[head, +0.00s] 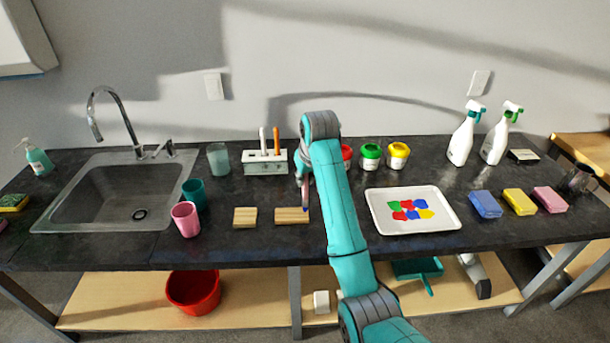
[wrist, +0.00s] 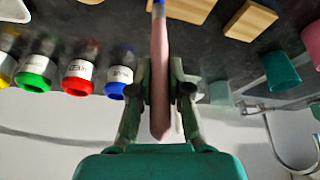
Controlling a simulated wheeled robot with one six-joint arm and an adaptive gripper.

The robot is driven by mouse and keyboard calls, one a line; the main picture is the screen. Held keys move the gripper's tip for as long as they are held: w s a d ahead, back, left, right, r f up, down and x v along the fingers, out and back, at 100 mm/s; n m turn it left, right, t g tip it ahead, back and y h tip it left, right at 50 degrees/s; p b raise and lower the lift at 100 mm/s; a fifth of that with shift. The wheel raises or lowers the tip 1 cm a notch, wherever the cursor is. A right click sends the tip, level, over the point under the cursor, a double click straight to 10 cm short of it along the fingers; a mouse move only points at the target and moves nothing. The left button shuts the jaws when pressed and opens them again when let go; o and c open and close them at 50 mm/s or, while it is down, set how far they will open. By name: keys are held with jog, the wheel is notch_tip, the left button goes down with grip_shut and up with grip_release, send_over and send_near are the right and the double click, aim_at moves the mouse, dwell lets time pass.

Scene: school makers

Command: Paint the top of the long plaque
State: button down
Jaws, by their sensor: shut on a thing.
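Two bare wooden plaques lie side by side on the dark counter. The long plaque (head: 290,216) is the right one, and the shorter plaque (head: 245,217) is to its left. My gripper (head: 303,168) is shut on a pink-handled brush (wrist: 160,70), which points down with blue at its lower end. In the head view the brush's lower end is at the right end of the long plaque; I cannot tell if it touches. The plaques also show at the top of the wrist view, where the brush tip is cut off.
A white tray (head: 378,217) with red, blue, green and yellow paint patches lies to the right. Paint jars, including the green jar (head: 371,157), stand behind. A brush holder (head: 265,162), pink cup (head: 185,219) and teal cup (head: 194,193) stand left, beside the sink (head: 75,223).

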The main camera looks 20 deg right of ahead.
jog(key=shift+f, duration=1.25)
jog(key=shift+w+a, duration=2.6)
jog(key=shift+a, duration=1.05)
jog(key=shift+s+d, duration=1.3)
jog(key=shift+d, duration=2.75)
notch_tip(320, 180, up, 7)
